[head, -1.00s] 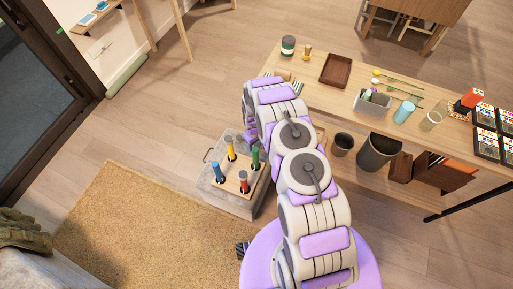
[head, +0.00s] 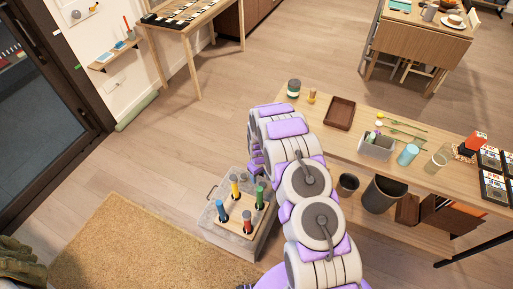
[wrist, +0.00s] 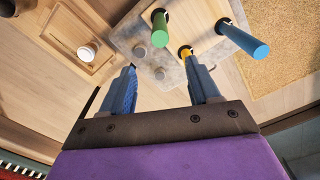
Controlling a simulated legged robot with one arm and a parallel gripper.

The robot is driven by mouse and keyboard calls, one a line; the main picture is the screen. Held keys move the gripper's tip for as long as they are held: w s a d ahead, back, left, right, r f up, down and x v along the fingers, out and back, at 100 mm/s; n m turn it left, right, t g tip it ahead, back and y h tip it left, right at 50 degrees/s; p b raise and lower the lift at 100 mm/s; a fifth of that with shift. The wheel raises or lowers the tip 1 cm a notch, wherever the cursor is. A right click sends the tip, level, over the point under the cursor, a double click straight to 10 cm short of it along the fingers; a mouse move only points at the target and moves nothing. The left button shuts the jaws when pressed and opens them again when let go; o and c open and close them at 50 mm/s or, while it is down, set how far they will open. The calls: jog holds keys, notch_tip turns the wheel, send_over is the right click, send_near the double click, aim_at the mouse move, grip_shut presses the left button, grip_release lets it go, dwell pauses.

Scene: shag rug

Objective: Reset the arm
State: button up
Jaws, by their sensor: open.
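My gripper shows in the wrist view (wrist: 160,88), its two blue fingers apart with nothing between them. Below it is a grey crate-like stand (head: 222,243) with a wooden board on top. Coloured pegs stand upright in the board: a blue peg (head: 221,209), a yellow peg (head: 234,186), a green peg (head: 260,195) and a red peg (head: 247,219). In the wrist view the yellow peg (wrist: 185,52) is partly hidden by the right finger. The green peg (wrist: 161,30) and blue peg (wrist: 246,40) stand clear of the fingers. In the head view my arm hides the gripper's fingertips.
A wooden table (head: 350,125) at right holds a brown tray (head: 339,113), a grey bin (head: 376,147) and a cyan cup (head: 408,154). Dark bins (head: 383,194) stand under it. A tan shag rug (head: 120,245) lies at left. Bare floor is free behind the stand.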

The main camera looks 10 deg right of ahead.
jog(key=s+r+m, duration=0.1)
jog(key=s+r, duration=0.3)
jog(key=r, duration=0.6)
jog(key=s+r+m, duration=0.1)
jog(key=s+r, duration=0.4)
jog(key=r, duration=0.6)
jog(key=s+r+m, duration=0.1)
jog(key=s+r, duration=0.3)
jog(key=r, duration=0.6)
jog(key=s+r, duration=0.4)
jog(key=s, duration=0.5)
jog(key=s+r+m+g, duration=0.1)
jog(key=s+r, duration=0.3)
jog(key=s, duration=0.6)
jog(key=s+r+m+b, duration=0.1)
jog(key=s+r, duration=0.3)
jog(key=s, duration=0.6)
jog(key=shift+r+g, duration=0.15)
jog(key=shift+g, duration=0.25)
